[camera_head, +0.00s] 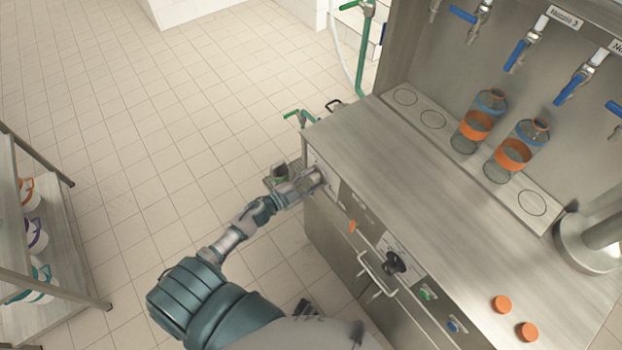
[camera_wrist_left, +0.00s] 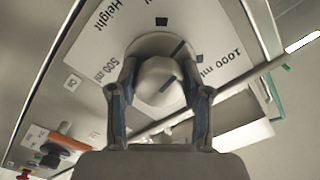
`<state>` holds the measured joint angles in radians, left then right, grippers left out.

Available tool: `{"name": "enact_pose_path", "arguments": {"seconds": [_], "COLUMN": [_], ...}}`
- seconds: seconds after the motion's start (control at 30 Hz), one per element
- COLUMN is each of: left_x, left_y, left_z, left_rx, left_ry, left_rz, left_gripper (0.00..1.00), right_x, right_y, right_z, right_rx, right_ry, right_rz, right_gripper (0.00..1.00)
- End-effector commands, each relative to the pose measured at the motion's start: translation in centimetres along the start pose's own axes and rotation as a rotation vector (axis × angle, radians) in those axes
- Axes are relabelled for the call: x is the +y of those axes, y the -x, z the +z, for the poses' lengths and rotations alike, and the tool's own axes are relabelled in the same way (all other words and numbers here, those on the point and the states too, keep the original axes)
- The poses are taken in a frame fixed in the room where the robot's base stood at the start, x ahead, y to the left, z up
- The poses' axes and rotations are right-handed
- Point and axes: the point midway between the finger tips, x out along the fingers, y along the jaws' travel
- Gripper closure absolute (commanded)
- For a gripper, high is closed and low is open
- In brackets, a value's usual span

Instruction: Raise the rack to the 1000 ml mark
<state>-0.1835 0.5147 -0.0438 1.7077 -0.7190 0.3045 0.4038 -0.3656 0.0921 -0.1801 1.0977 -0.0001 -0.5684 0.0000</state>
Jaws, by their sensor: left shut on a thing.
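My left gripper (camera_head: 308,183) is at the upper-left end of the machine's front panel. In the left wrist view its two fingers (camera_wrist_left: 160,95) are shut on a pale round knob (camera_wrist_left: 158,72), one on each side. The label plate (camera_wrist_left: 100,45) reads "Height", with "500 ml" left of the knob and "1000 ml" right of it. Dark line marks on the knob slant to the upper right; its exact setting is unclear. The rack (camera_head: 418,108) is a pale strip with ring marks. Two bottles with orange bands (camera_head: 476,125) (camera_head: 513,154) stand on it. My right gripper is not in view.
Blue-handled nozzles (camera_head: 515,55) hang above the rack. A black knob (camera_head: 394,263), a handle (camera_head: 375,275) and green and blue switches sit along the front panel. Orange caps (camera_head: 502,304) lie on the worktop. A shelf (camera_head: 45,240) stands at left; tiled floor lies between.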

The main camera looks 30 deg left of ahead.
Motion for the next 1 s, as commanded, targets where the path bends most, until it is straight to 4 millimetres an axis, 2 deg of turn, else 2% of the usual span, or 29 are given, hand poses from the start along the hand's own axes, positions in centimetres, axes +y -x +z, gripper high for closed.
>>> {"name": "enact_pose_path", "arguments": {"seconds": [0.03,0.43,0.6,1.0], "left_x": [-0.4,-0.2,-0.1,0.2], "left_y": [-0.2,-0.2,-0.2,-0.2], "left_z": [-0.5,-0.5,-0.5,-0.5], "left_rx": [0.011,0.011,0.012,0.012], "left_ry": [-0.046,-0.425,-0.570,-0.795], "left_rz": [-0.006,-0.006,-0.005,-0.001], "left_gripper": [0.87,0.87,0.87,0.87], "right_x": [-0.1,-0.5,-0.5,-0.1], "right_y": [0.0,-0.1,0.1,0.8], "right_z": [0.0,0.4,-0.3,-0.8], "right_rx": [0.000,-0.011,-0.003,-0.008], "right_ry": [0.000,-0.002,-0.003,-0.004], "right_rz": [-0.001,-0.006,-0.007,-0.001], "right_gripper": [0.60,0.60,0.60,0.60]}}
